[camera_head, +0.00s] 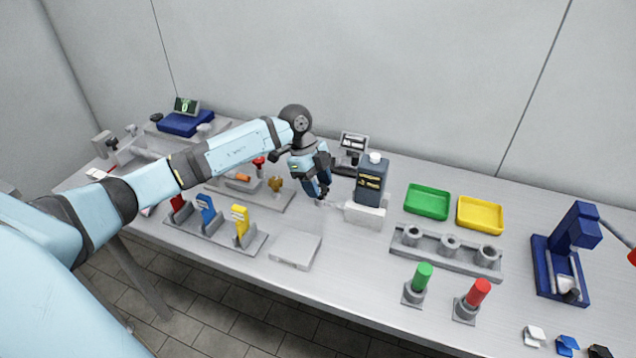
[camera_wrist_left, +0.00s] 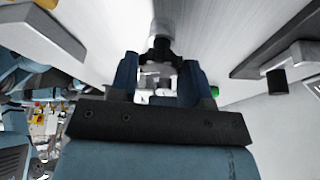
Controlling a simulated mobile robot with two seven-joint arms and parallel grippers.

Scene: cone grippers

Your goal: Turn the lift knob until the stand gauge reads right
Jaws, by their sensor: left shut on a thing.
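My left gripper (camera_head: 322,196) is low over the table, pointing down beside the left end of a pale stand block (camera_head: 365,214). It is shut on a small knob-like part; in the left wrist view a dark knob (camera_wrist_left: 160,50) with a pale cylinder beyond it shows between the fingers (camera_wrist_left: 160,75). In the head view the fingers mostly hide this part. A dark blue box with yellow marks (camera_head: 371,183) and a white cap stands on the block. I cannot make out a gauge reading. My right gripper is in neither view.
A black device (camera_head: 350,150) stands behind the block. Green (camera_head: 428,202) and yellow (camera_head: 480,214) trays lie right. A flat pale plate (camera_head: 295,250) lies in front, and a rack with red, blue and yellow pieces (camera_head: 215,232) is at left. Table between plate and socket rail (camera_head: 446,252) is clear.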

